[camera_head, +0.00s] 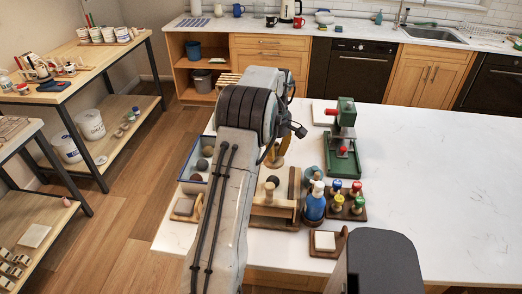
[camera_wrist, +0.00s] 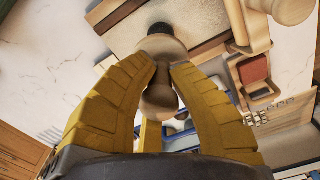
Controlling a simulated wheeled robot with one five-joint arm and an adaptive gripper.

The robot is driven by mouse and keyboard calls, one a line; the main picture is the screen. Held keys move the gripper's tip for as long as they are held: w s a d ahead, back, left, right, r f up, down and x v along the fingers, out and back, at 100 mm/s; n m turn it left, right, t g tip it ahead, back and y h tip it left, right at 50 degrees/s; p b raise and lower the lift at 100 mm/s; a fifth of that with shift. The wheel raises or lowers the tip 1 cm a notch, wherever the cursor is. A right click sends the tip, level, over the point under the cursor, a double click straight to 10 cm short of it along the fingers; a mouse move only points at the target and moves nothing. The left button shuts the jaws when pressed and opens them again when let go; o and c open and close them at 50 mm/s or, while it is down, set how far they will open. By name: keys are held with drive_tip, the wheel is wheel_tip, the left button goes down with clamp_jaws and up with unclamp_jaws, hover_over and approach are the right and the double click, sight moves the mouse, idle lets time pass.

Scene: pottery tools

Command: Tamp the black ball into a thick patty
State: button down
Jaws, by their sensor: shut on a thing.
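My gripper (camera_wrist: 160,72) has its yellow fingers shut around the narrow middle of a wooden tool (camera_wrist: 160,98) with a rounded knob end. The tool's wider part (camera_wrist: 162,44) lies past the fingertips, and a small black shape shows beyond it; I cannot tell if that is the black ball or part of the tool. In the head view my gripper (camera_head: 277,152) is a small yellow patch behind my arm, above the counter. A blue-rimmed tray (camera_head: 188,187) at the counter's left holds several balls, including a dark one (camera_head: 196,177).
A wooden stand (camera_head: 275,212) and a blue bottle (camera_head: 314,205) are near the front of the counter. A rack of colourful-topped tools (camera_head: 347,207) and a green press (camera_head: 342,150) stand to the right. The counter's right side (camera_head: 440,190) is clear.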

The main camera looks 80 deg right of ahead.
sight(274, 166)
drive_tip(key=shift+f+b, duration=2.5)
drive_tip(key=shift+f, duration=0.45)
drive_tip(key=shift+a+f+b, duration=0.1)
drive_tip(key=shift+f+b, duration=0.45)
drive_tip(key=shift+f, duration=0.45)
drive_tip(key=shift+r, duration=0.15)
drive_tip(key=shift+r+p, duration=0.9)
drive_tip(key=shift+f+b, duration=0.75)
drive_tip(key=shift+f, duration=0.4)
drive_tip(key=shift+f, duration=0.15)
